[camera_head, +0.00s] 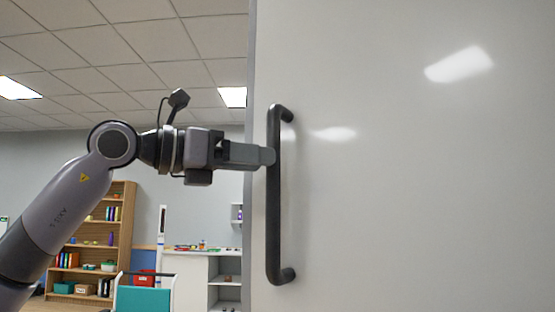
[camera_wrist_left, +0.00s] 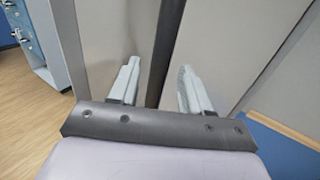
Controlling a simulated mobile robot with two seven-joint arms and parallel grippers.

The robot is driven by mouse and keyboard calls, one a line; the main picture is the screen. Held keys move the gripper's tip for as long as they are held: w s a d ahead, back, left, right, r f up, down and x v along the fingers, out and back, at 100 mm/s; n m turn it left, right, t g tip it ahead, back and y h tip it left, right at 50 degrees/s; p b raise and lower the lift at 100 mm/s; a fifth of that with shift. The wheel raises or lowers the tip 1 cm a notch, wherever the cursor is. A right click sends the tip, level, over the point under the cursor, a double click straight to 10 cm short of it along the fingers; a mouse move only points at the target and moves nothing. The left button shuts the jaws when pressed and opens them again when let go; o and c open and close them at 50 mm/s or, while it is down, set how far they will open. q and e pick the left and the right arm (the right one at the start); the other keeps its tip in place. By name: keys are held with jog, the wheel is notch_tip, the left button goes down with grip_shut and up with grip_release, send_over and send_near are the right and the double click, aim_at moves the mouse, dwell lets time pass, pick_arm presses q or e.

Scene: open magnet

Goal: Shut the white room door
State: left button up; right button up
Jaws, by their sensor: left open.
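The white room door (camera_head: 420,200) fills the right half of the head view, its left edge upright near the middle. A dark vertical bar handle (camera_head: 274,220) is fixed near that edge. My left gripper (camera_head: 268,156) reaches in from the left, its fingertips at the upper half of the handle. In the left wrist view the two fingers (camera_wrist_left: 158,85) are apart, with the dark handle (camera_wrist_left: 167,45) running between them. The fingers are open around the bar; I cannot tell whether either touches it. My right gripper is not in view.
The left wrist view shows wooden floor (camera_wrist_left: 30,115) at the left and a blue surface (camera_wrist_left: 285,150) at the lower right.

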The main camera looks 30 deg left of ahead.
pick_arm(q)
jog(key=shift+p+x, duration=0.3)
jog(key=shift+x, duration=1.75)
grip_shut()
